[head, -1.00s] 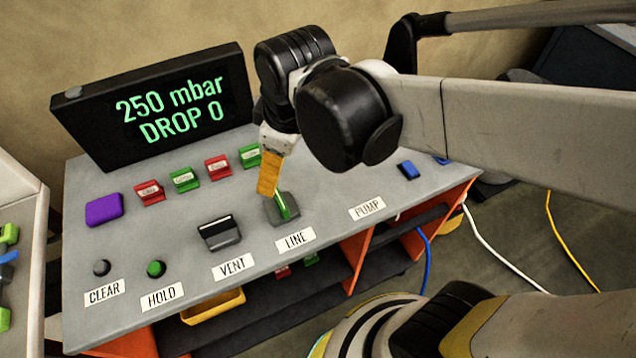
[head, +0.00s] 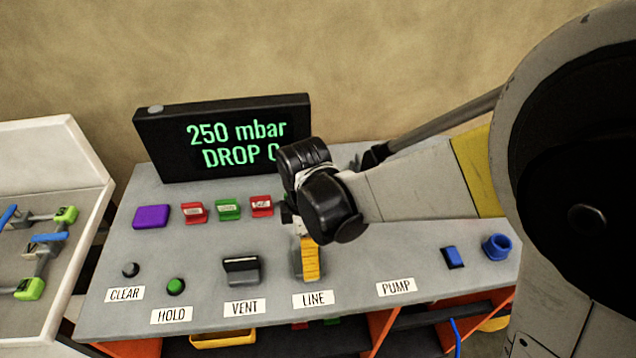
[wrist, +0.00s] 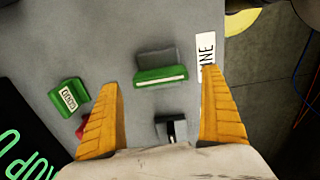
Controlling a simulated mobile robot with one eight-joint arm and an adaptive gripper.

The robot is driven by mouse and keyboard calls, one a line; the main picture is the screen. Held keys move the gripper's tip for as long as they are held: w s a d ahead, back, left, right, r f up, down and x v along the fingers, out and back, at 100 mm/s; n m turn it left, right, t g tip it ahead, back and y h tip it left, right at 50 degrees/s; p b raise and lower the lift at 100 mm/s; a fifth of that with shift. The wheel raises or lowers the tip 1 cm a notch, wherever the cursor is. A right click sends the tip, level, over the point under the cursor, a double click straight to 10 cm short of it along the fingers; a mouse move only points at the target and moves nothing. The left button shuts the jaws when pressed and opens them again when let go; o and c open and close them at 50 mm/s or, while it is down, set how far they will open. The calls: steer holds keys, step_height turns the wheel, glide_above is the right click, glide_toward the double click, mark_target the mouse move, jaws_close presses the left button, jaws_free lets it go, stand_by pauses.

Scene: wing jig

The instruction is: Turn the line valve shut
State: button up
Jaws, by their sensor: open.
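The line valve (wrist: 160,75) shows in the wrist view as a grey block with a green bar along it, beside the LINE label (wrist: 205,55). The bar runs from the display side toward the label. In the head view the valve is mostly hidden behind my finger. My gripper (wrist: 159,82) is open, with one orange finger on each side of the valve and gaps to both. In the head view my gripper (head: 310,268) points down over the valve's place, behind the LINE label. I cannot tell how far down the fingertips reach.
The vent valve (head: 241,270) stands close to the left. Green and black knobs (head: 176,286), a purple block (head: 151,216) and red and green tags (head: 228,208) sit further left. The display (head: 225,140) reads 250 mbar, DROP 0. A blue switch (head: 453,257) is right.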

steer(key=shift+f, duration=1.35)
steer(key=c, duration=1.2)
